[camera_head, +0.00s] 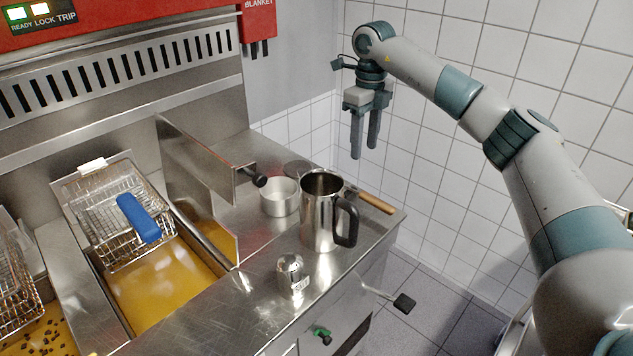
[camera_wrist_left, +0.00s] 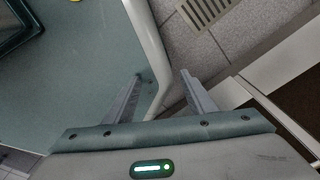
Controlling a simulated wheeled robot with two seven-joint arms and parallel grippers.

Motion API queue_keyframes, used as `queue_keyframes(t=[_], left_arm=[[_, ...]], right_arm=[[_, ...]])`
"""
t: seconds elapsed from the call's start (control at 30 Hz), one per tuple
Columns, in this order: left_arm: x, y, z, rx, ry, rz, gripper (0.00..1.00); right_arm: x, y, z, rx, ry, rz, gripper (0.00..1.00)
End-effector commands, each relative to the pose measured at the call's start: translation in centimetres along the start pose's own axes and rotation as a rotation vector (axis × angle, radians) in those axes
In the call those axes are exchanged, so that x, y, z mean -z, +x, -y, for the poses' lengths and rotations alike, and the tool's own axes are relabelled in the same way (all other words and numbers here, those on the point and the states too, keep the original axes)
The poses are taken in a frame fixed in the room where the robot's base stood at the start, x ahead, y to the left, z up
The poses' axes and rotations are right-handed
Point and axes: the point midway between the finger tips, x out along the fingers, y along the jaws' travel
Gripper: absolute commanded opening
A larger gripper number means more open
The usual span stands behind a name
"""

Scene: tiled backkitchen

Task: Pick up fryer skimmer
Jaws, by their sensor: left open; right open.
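What looks like the fryer skimmer lies on the steel counter at the back right, behind the steel jug. Its wooden handle (camera_head: 375,202) sticks out at the counter's right edge, and a dark round head (camera_head: 297,168) shows left of the jug. The jug hides the middle part. My right gripper (camera_head: 364,150) hangs open and empty, fingers down, above and behind the handle in the picture, against the tiled wall. My left gripper (camera_wrist_left: 161,76) is open and empty in the left wrist view, over my base and the floor. It is out of the head view.
The steel jug (camera_head: 321,215), a small metal pot (camera_head: 280,197) and a salt shaker (camera_head: 291,275) stand on the counter. A steel divider (camera_head: 195,160) rises beside the oil vat (camera_head: 165,285) with its basket (camera_head: 118,210). A lever (camera_head: 404,302) juts from the front.

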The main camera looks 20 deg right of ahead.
Motion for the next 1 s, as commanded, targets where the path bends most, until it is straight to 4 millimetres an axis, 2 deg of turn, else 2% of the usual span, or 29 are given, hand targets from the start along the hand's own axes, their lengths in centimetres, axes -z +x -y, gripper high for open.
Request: queue_keyframes(t=[0.17,0.37,0.57,0.77,1.0], left_arm=[[0.0,0.1,0.0,0.000,0.000,-0.001,0.50],[-1.4,-0.1,-0.3,-0.003,0.000,0.015,0.50],[-1.5,-0.5,-0.3,-0.003,0.000,0.018,0.50],[-0.4,-1.6,-0.1,-0.001,0.000,0.009,0.50],[-0.3,-3.4,0.0,-0.001,0.000,0.010,0.50]], right_arm=[[0.1,0.0,0.1,0.002,0.002,-0.001,0.42],[0.1,0.0,0.1,0.001,0.001,0.000,0.42],[0.1,0.9,0.1,0.000,0.001,-0.002,0.42],[0.1,3.7,0.0,-0.001,0.001,-0.004,0.42],[0.2,8.0,0.0,-0.001,0.002,-0.004,0.42]])
